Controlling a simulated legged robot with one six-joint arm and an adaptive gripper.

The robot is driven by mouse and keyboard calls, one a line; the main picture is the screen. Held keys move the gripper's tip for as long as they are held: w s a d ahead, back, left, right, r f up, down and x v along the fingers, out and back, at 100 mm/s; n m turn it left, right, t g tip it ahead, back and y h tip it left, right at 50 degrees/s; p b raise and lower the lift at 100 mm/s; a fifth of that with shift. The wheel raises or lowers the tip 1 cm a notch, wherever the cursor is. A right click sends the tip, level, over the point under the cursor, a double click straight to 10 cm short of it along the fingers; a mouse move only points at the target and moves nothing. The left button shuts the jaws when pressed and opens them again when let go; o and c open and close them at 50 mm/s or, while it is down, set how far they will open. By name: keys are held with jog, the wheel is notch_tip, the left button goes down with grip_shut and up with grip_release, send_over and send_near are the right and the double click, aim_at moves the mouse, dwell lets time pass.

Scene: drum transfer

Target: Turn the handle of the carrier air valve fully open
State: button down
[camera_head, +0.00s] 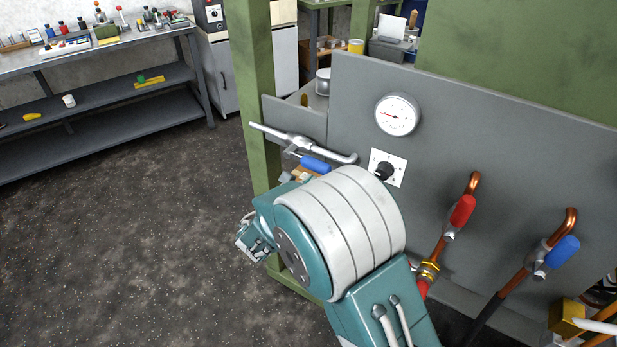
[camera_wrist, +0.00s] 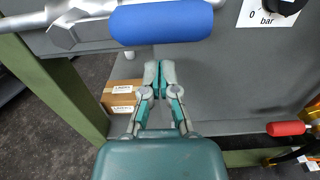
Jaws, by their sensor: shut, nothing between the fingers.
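A valve with a blue handle (camera_head: 315,164) sits on a silver pipe (camera_head: 268,131) at the left of the grey panel. The handle lies roughly along the pipe. In the wrist view the blue handle (camera_wrist: 162,22) fills the top middle, with the silver valve body (camera_wrist: 75,22) to its left. My gripper (camera_wrist: 159,72) is shut and empty, with its fingertips just below the handle in the picture. I cannot tell whether they touch it. In the head view my arm hides most of the gripper. Which valve is the carrier air valve is not readable.
A round gauge (camera_head: 397,114) and a black knob (camera_head: 384,171) are on the grey panel (camera_head: 500,140). Valves with a red handle (camera_head: 462,210) and another blue handle (camera_head: 562,252) stand to the right. A green post (camera_head: 252,80) is at left. Cardboard boxes (camera_wrist: 123,95) lie behind the gripper.

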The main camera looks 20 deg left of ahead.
jog(key=f+v, duration=0.2)
jog(key=v, duration=0.8)
jog(key=shift+s+f, duration=0.2)
jog(key=shift+s, duration=0.1)
dwell(0.8)
